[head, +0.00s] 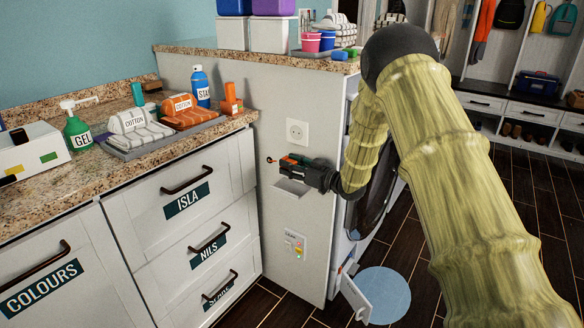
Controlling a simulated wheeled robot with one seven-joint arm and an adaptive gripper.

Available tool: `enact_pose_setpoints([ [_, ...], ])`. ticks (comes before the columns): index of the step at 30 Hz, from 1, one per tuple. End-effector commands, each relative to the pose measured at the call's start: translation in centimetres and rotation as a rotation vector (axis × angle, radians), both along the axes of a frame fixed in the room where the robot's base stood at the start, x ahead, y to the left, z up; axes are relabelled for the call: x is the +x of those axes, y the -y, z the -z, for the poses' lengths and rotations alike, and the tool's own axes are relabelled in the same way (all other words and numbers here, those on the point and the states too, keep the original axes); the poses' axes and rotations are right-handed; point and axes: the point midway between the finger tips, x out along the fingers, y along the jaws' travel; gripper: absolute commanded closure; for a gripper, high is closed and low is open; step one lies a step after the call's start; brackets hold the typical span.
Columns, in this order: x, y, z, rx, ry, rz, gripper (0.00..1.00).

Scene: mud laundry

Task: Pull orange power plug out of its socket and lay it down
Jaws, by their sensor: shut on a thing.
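The white wall socket (297,131) is on the pale side panel and its face is uncovered, with nothing in it. My gripper (292,165) is below the socket, pointing left, and is shut on the orange power plug (288,159). The plug is small here and partly hidden by the dark fingers. A small dark and orange tip shows just left of the fingers. I cannot tell whether the plug touches anything there.
A small open flap (355,298) stands low by the machine. A round blue mat (385,294) lies on the floor.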

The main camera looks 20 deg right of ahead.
Motion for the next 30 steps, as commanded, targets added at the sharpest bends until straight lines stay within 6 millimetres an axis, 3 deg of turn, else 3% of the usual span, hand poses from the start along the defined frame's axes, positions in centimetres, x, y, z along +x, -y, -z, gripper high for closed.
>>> enact_pose_setpoints([
  [11, 0.1, 0.4, 0.9, -0.010, 0.009, -0.010, 1.00],
  [30, 0.1, 0.3, 5.2, -0.009, 0.007, -0.010, 1.00],
])
